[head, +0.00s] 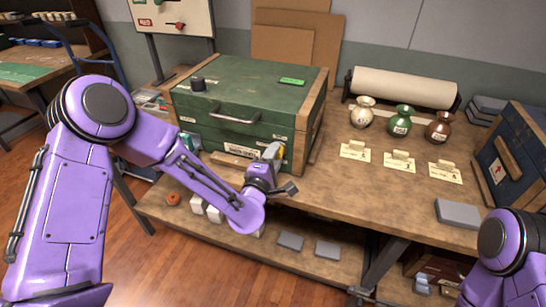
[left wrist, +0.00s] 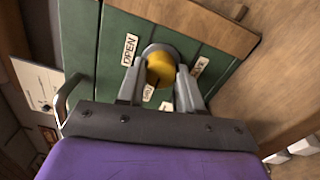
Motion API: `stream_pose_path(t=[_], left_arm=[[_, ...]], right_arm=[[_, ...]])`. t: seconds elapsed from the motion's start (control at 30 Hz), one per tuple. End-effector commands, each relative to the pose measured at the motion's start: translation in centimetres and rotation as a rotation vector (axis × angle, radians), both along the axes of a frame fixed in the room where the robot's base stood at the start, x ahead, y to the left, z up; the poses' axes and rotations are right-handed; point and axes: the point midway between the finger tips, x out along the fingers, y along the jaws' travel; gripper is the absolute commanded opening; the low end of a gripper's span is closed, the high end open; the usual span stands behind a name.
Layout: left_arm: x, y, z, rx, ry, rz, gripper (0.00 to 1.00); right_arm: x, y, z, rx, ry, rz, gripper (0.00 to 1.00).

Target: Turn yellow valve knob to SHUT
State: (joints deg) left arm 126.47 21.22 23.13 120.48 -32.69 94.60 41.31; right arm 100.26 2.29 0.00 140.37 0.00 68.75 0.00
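A green chest (head: 250,98) stands on the workbench, with labels on its front. In the left wrist view, the round yellow valve knob (left wrist: 160,68) sits on a grey round base on the green panel (left wrist: 112,25). An OPEN label (left wrist: 130,50) is left of the knob; another label (left wrist: 200,67), hard to read, is on its right. My left gripper (head: 274,155) is at the chest's front. Its fingers (left wrist: 161,75) stand on either side of the knob; whether they press on it I cannot tell. My right arm (head: 505,250) shows at lower right, its gripper out of view.
Three small vases, cream (head: 362,112), green (head: 401,121) and brown (head: 440,126), stand behind cards on the bench (head: 350,195). A paper roll (head: 402,87) lies behind them. A blue box (head: 520,155) is at right. White blocks (head: 212,212) sit on the lower shelf.

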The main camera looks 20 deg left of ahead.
Motion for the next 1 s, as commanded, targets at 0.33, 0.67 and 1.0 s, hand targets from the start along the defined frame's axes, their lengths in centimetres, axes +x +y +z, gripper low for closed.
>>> stream_pose_path(t=[0.33,0.67,1.0], left_arm=[[0.0,0.1,0.2,0.000,-0.005,0.001,0.61],[-5.6,0.1,-0.3,0.000,-0.005,-0.003,0.61],[-10.3,0.2,-0.1,0.001,-0.006,-0.002,0.61]], right_arm=[[0.0,0.0,0.0,0.000,0.000,0.000,0.43],[0.0,0.0,-1.8,0.000,0.000,0.000,0.43],[0.0,0.0,-2.7,0.000,0.000,0.000,0.43]])
